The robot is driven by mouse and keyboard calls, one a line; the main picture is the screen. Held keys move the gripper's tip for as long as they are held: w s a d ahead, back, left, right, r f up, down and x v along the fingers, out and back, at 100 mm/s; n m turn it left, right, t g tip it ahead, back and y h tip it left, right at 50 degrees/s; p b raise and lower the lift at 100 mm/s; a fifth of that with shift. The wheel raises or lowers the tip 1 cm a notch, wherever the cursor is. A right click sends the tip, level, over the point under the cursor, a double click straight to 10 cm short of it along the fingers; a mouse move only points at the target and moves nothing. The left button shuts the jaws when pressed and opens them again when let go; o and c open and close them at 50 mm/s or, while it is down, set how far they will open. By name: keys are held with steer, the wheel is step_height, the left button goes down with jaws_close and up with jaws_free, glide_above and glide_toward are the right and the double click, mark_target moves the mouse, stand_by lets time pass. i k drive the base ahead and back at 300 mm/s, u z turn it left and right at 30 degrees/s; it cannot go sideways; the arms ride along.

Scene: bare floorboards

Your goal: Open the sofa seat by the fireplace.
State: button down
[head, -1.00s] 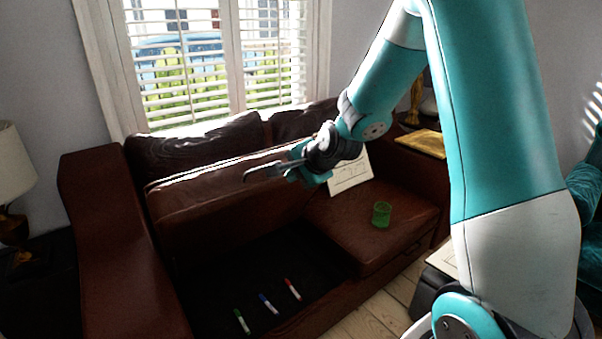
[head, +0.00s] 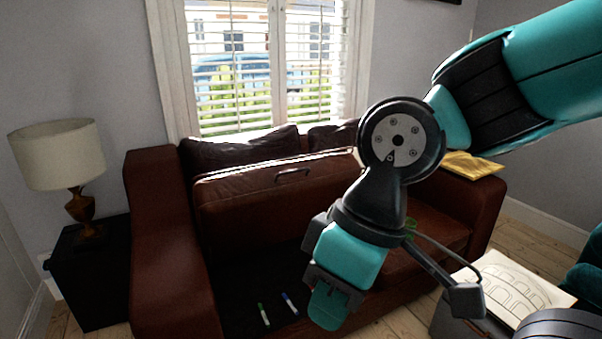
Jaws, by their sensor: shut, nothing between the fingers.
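The brown leather sofa (head: 165,235) stands under the window. Its left seat (head: 255,205) is tilted up against the backrest, with a dark handle (head: 292,172) near its upper edge. The dark storage space (head: 232,290) below is open. The right seat (head: 440,228) is down and partly hidden by my arm. My gripper (head: 330,304) is shut and empty, pointing down in front of the sofa, apart from the raised seat. No fireplace is in view.
A lamp (head: 58,155) stands on a black side table (head: 90,275) at left. A yellow envelope (head: 472,165) lies on the right armrest. A drawing (head: 515,290) lies at lower right. Some floorboards show at right.

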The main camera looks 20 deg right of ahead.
mark_target(239, 212)
steer(key=u, duration=0.15)
steer(key=i, duration=1.35)
steer(key=z, duration=0.15)
